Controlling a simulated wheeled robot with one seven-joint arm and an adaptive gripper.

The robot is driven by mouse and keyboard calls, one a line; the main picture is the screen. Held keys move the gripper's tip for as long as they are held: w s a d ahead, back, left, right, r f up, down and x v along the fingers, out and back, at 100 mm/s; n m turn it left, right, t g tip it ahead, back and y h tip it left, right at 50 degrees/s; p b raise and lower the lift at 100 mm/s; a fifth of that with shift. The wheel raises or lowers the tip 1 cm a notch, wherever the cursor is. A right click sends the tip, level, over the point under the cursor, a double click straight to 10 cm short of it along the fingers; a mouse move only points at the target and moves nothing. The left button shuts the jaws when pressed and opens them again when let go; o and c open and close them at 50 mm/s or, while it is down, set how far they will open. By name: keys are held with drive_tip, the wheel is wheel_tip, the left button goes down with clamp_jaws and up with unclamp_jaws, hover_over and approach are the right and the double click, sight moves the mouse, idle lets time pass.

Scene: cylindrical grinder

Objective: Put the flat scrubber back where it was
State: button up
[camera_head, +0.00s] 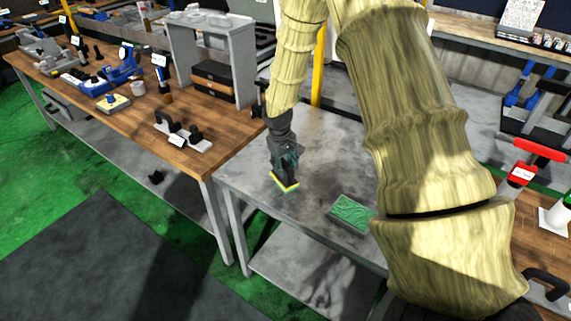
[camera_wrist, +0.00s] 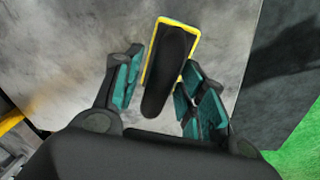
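A scrubber with a long black handle and a thin yellow-edged pad (camera_head: 286,185) is on the grey metal table (camera_head: 268,210), near its left front edge. I take it to be the flat scrubber. My gripper (camera_head: 286,160) is right above it, pointing down. In the wrist view, the black handle (camera_wrist: 172,60) lies between my two fingers (camera_wrist: 160,80), slightly tilted. A gap shows between the left finger and the handle; the right finger is close beside it. The fingers look open. Whether the right finger touches is unclear.
A green block in a tray (camera_head: 350,213) lies right of the scrubber on the same table. A wooden workbench (camera_head: 140,125) with tools and a grey shelf (camera_head: 215,50) stands at left. A red-handled tool (camera_head: 530,160) is at far right. Bare table lies between scrubber and green block.

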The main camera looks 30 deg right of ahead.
sight(282, 180)
drive_tip(key=shift+r, duration=0.1)
wheel_tip(282, 180, up, 12)
drive_tip(key=a+b, duration=0.1)
drive_tip(key=b, duration=0.2)
drive_tip(key=shift+s+a+b, duration=0.35)
drive_tip(key=shift+b, duration=0.05)
idle(0.3)
drive_tip(key=shift+f, duration=0.25)
